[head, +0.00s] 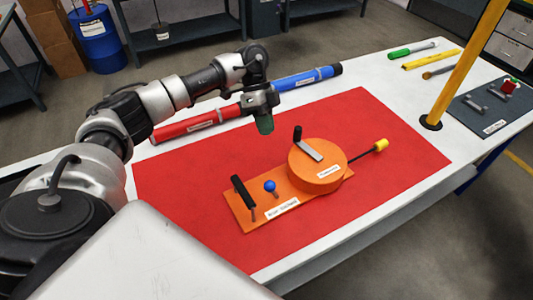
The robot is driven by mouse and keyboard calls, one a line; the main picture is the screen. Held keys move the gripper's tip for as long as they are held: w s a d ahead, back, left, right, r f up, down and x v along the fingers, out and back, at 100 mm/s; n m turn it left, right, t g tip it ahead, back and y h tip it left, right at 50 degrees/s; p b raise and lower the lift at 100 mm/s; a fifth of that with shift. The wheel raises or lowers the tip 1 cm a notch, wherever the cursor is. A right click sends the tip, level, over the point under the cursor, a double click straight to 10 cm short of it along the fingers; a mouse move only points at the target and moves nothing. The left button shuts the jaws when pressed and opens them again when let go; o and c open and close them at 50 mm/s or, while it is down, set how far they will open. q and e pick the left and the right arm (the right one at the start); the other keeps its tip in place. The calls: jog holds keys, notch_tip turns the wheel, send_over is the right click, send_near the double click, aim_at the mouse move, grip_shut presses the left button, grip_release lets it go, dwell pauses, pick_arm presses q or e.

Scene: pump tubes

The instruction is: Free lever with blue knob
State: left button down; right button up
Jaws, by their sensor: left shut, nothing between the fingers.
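The lever with the blue knob (270,186) stands on the orange pump base (235,206), between a black bar handle (243,191) and the round orange housing (318,170). The housing carries a crank with a black grip (298,133) on top and a rod with a yellow end (381,145) at its right. My left gripper (264,126) is shut and empty, pointing down above the far part of the red mat, behind the pump and apart from it. My right gripper is not in view.
The red mat (400,170) lies on a white table (375,75). A red tube (190,127) and a blue tube (308,77) lie behind my left gripper. A yellow post (465,60) rises at the right, beside a grey panel (480,115). Tools lie at the back right.

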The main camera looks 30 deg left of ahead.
aim_at(272, 191)
pick_arm(q)
jog(key=w+d+r+m+y+b, duration=0.1)
jog(key=w+d+m+y+b, duration=0.1)
jog(key=d+y, duration=0.35)
jog(key=shift+g+h, duration=0.3)
jog(key=shift+h, duration=0.05)
jog(key=x, duration=0.9)
jog(key=shift+s+d+p, duration=0.15)
jog(key=shift+s+p, duration=0.1)
jog(key=shift+p, duration=0.05)
jog(key=s+p, duration=0.1)
jog(key=s, duration=0.2)
jog(key=shift+s+d+f, duration=0.2)
jog(key=shift+s, duration=0.25)
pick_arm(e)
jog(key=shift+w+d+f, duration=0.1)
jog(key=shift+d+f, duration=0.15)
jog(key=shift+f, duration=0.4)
